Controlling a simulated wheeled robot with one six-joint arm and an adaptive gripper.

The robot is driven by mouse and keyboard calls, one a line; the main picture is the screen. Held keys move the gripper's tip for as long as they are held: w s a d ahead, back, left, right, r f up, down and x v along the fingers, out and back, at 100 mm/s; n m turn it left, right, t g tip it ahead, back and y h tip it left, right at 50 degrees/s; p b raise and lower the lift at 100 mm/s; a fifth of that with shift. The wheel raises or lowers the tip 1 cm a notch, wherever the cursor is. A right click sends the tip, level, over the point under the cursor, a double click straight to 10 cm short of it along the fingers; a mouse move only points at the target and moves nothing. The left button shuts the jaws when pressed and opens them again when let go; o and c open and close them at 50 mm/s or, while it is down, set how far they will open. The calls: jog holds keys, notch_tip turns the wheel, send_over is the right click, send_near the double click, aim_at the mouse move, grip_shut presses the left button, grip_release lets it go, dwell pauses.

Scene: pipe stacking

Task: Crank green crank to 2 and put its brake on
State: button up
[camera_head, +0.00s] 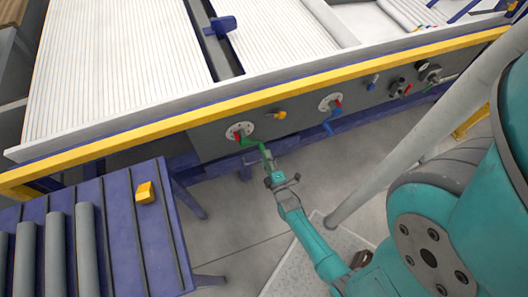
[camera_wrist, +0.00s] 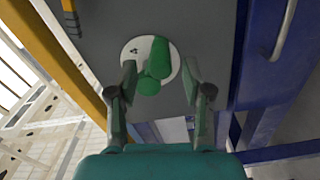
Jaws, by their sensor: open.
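The green crank (camera_head: 252,143) sits on a white round dial (camera_head: 236,130) on the grey panel under the yellow rail. In the wrist view the green crank (camera_wrist: 160,55) stands in front of its dial (camera_wrist: 131,52), with a small dark mark I cannot read. My gripper (camera_wrist: 160,82) is open, one finger on either side of the crank's lower part, with no clear contact. In the head view my gripper (camera_head: 271,168) is just below the crank. A red piece (camera_head: 237,137) shows at the dial; I cannot tell the brake's state.
A blue crank (camera_head: 328,126) on its own dial (camera_head: 325,103) is farther right on the panel. A blue rack (camera_head: 120,215) with grey pipes and a yellow block (camera_head: 145,192) stands at left. Blue beams run below the panel.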

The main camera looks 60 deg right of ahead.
jog(key=v, duration=0.7)
jog(key=shift+s+a, duration=0.25)
jog(key=shift+s, duration=0.05)
jog(key=shift+c, duration=0.3)
